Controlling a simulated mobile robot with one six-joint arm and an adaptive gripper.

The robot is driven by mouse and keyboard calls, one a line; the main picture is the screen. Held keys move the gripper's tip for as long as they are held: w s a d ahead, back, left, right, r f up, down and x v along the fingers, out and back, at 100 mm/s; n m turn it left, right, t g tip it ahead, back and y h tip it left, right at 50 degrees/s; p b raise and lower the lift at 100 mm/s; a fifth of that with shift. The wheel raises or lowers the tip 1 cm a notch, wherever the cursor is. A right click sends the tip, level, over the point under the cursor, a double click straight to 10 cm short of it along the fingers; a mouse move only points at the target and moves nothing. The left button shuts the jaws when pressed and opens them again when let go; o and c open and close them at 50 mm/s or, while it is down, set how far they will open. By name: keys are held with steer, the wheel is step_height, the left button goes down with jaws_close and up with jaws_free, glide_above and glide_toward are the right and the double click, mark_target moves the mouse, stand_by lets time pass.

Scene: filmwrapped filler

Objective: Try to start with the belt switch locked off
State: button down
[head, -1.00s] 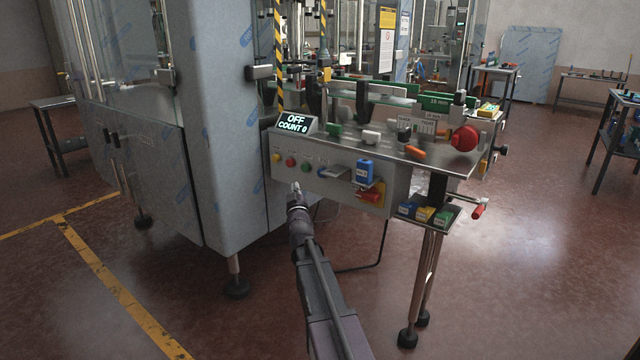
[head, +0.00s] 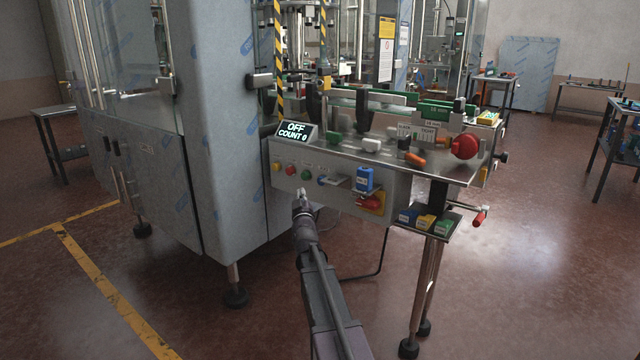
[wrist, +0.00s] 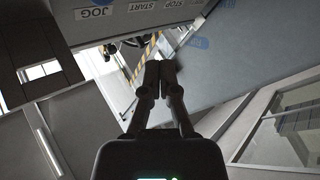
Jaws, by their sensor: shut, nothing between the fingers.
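The red rotary switch (head: 370,203) sits on a yellow plate at the right of the grey control panel (head: 335,197). A blue padlock-like block (head: 365,179) is just above it; I cannot tell whether it is fastened through the switch. A display (head: 295,131) on top reads OFF, COUNT 0. Yellow (head: 276,167), red (head: 290,170), green (head: 306,174) and blue (head: 322,180) buttons line the panel's left half. My gripper (head: 301,194) is shut and empty, low in front of the buttons. In the wrist view its fingertips (wrist: 160,68) meet below the START, STOP and JOG labels.
A small shelf (head: 447,233) with blue, yellow and green blocks hangs at the panel's right. A red mushroom knob (head: 465,146) and an orange handle (head: 414,159) are above. The film-wrapped cabinet (head: 225,130) stands left. The floor in front is open.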

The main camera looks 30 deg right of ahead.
mark_target(318, 181)
steer(key=shift+w+d, duration=0.45)
steer(key=shift+d, duration=0.65)
steer(key=shift+w+d, duration=0.45)
steer(key=shift+d, duration=0.7)
steer(key=shift+w+d, duration=0.45)
steer(key=shift+d, duration=0.65)
steer(key=shift+d, duration=0.1)
steer(key=shift+w+d, duration=0.15)
steer(key=shift+d, duration=0.1)
steer(key=shift+w+d, duration=0.3)
steer(key=shift+d, duration=0.55)
stand_by(0.6)
steer(key=shift+a, duration=0.15)
steer(key=shift+s+a, duration=0.25)
steer(key=shift+a, duration=0.3)
steer(key=shift+s+a, duration=0.2)
steer(key=shift+a, duration=0.3)
steer(key=shift+a, duration=0.1)
steer(key=shift+s+a, duration=0.3)
steer(key=shift+a, duration=0.45)
steer(key=shift+s+a, duration=0.35)
steer(key=shift+a, duration=0.4)
steer(key=shift+s+a, duration=0.3)
steer(key=shift+a, duration=0.45)
